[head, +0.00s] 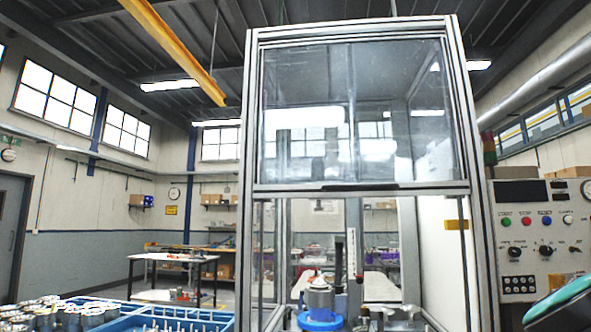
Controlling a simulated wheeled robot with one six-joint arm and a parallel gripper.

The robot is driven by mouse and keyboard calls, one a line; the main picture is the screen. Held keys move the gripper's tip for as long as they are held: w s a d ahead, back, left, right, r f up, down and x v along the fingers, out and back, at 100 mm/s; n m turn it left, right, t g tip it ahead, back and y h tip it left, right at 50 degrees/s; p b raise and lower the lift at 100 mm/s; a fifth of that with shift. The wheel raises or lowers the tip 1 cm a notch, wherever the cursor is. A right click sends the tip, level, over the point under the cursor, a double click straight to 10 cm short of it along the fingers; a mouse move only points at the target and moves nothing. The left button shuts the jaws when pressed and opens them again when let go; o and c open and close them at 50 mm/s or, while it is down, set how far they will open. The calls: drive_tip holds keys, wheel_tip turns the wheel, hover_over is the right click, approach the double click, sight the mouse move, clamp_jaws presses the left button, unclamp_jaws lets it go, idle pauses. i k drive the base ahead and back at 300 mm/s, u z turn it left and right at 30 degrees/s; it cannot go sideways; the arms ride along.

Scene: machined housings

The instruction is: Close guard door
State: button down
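The guard door (352,115) is a clear panel in the upper half of a tall aluminium-framed machine enclosure (250,120). It is raised, with a dark handle bar (375,187) along its bottom edge. Below it the front of the enclosure is open. Inside, a grey machined part (318,297) sits on a blue round base (320,320). My gripper is not in view. A teal and dark shape at the lower right edge may be part of my arm; I cannot tell.
A control panel (540,235) with buttons and knobs stands right of the enclosure. At the lower left are a blue crate (190,312) with upright pins and several metal cylinders (60,312). A white table (172,257) stands farther back.

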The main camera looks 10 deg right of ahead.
sight(462, 187)
drive_tip(key=u, duration=0.7)
drive_tip(key=i, duration=0.75)
drive_tip(key=z, duration=0.65)
